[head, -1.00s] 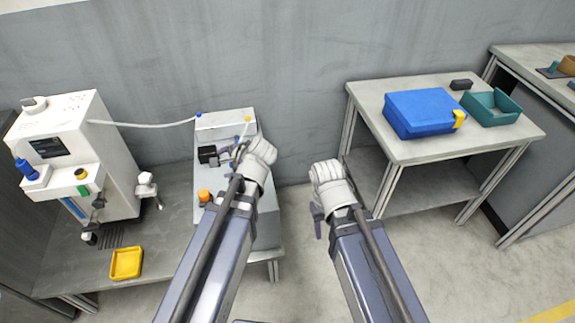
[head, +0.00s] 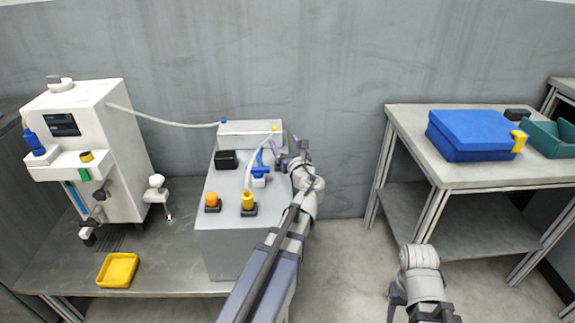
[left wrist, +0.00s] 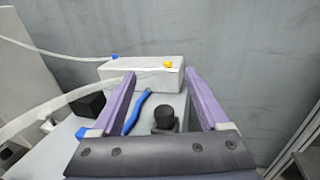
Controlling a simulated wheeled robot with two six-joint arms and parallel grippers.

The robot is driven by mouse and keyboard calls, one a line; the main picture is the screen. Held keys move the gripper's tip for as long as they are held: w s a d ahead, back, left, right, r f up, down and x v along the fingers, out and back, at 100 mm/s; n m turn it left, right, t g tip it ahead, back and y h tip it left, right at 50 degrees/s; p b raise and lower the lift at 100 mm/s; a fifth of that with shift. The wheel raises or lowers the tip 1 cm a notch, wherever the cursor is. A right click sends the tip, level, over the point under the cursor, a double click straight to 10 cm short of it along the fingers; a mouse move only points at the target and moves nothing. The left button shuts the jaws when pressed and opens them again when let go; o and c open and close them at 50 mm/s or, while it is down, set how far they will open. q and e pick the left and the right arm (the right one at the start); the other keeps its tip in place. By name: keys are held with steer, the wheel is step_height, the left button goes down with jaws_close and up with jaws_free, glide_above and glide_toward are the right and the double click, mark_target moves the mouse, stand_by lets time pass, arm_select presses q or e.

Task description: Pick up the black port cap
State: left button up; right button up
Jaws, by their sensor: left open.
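The black port cap (left wrist: 164,118) shows in the left wrist view as a short black cylinder on a dark base, on top of the grey cabinet (head: 228,240). It lies between my open fingers in the picture, apart from both. My left gripper (head: 287,150) is open and empty at the right side of the cabinet top; its fingers also show in the left wrist view (left wrist: 160,75). In the head view I cannot make out the cap; the gripper appears to cover its place. My right gripper (head: 396,299) hangs at the lower right, its jaws unclear.
A blue-handled part (head: 262,168), a black block (head: 226,159), an orange cap (head: 212,200) and a yellow cap (head: 249,200) stand on the cabinet. A white raised box (head: 240,140) is behind. A white machine (head: 115,150) stands left, a blue case (head: 472,135) right.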

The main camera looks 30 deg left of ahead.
arm_select(q)
step_height(320, 180, down, 8)
steer(key=b, duration=0.8)
steer(key=shift+f, duration=0.25)
steer(key=shift+r+x, duration=0.25)
steer(key=shift+x, duration=3.55)
steer(key=shift+s, duration=0.1)
jaws_close()
